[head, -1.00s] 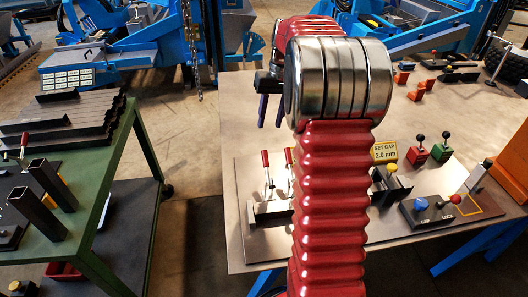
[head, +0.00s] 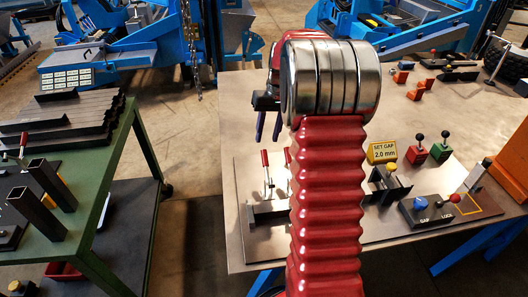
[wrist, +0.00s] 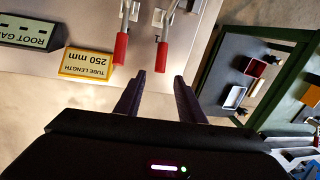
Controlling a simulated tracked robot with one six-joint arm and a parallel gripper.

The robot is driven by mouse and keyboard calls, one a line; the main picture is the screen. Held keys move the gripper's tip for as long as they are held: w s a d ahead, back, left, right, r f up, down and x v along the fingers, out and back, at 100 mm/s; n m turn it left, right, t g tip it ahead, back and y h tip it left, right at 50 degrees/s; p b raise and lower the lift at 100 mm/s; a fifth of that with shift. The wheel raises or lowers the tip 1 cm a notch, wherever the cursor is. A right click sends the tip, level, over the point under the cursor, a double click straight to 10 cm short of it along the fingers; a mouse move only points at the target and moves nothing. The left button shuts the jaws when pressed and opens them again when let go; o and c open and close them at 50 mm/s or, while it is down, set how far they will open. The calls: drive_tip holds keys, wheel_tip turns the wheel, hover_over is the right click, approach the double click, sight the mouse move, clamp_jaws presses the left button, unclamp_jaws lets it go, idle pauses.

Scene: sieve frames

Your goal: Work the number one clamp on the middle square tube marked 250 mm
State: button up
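Two toggle clamps with red handles stand side by side on the metal bench. In the wrist view, one red handle (wrist: 121,48) is at the left and another (wrist: 162,55) is at the right, just beyond my fingertips. The same handles show in the head view, the left one (head: 265,158) clear and the right one (head: 288,157) close to my arm. A yellow sign reading tube length 250 mm (wrist: 87,63) appears upside down. My gripper (wrist: 160,75) is open and empty, with dark fingers apart; it also shows in the head view (head: 269,126).
A yellow set gap sign (head: 382,152), a red control (head: 416,155) and a green control (head: 441,152) stand right of my arm. A green bench (head: 146,130) with upright square tubes (head: 42,212) is at the left. My arm hides the bench's middle.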

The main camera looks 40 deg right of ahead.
sight(264, 149)
drive_tip(key=f, duration=0.5)
drive_tip(key=a+f, duration=0.1)
drive_tip(key=f, duration=0.1)
drive_tip(key=shift+w+a+f, duration=0.1)
drive_tip(key=shift+w+f, duration=0.1)
drive_tip(key=shift+f, duration=0.2)
clamp_jaws()
